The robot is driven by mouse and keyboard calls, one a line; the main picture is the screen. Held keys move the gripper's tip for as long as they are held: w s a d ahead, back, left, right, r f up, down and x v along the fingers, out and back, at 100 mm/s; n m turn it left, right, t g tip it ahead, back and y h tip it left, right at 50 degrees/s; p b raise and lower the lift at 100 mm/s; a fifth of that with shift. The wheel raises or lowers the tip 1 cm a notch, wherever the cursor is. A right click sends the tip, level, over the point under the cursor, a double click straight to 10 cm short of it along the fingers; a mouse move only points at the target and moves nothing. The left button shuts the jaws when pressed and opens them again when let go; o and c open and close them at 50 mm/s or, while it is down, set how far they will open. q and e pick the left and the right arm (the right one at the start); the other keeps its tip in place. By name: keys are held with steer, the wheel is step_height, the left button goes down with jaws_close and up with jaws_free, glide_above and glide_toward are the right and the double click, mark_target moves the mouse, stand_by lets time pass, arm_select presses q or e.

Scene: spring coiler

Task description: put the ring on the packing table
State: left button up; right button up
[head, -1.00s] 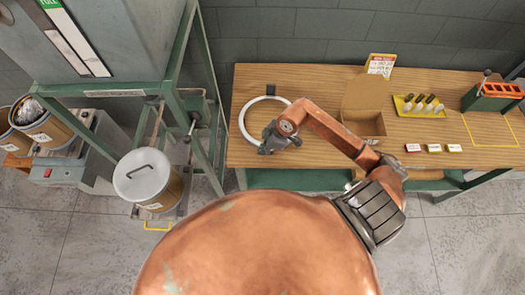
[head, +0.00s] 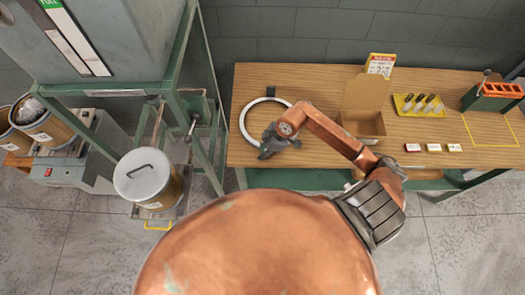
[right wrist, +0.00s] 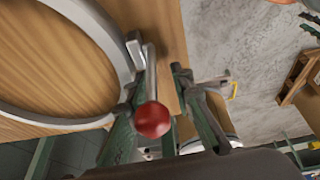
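The ring (head: 243,122) is a pale hoop that appears to lie flat on the wooden packing table (head: 320,152), near its left end. In the right wrist view the ring (right wrist: 112,52) fills the left side, close to the wood, with a metal lever ending in a red knob (right wrist: 153,120). My right gripper (head: 266,151) is at the ring's near right side. Its fingers (right wrist: 158,125) stand apart on either side of the knob, with a gap visible on the right, so it looks open. My left gripper is not in view.
An open cardboard box (head: 363,122), a yellow tray (head: 419,105) of dark-tipped items and small labelled blocks (head: 433,148) occupy the table's middle and right. A lidded drum (head: 150,180) stands left, beside a green frame (head: 205,140).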

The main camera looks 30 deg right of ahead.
steer(key=v, duration=1.2)
steer(key=shift+r+b, duration=0.2)
steer(key=shift+b, duration=0.1)
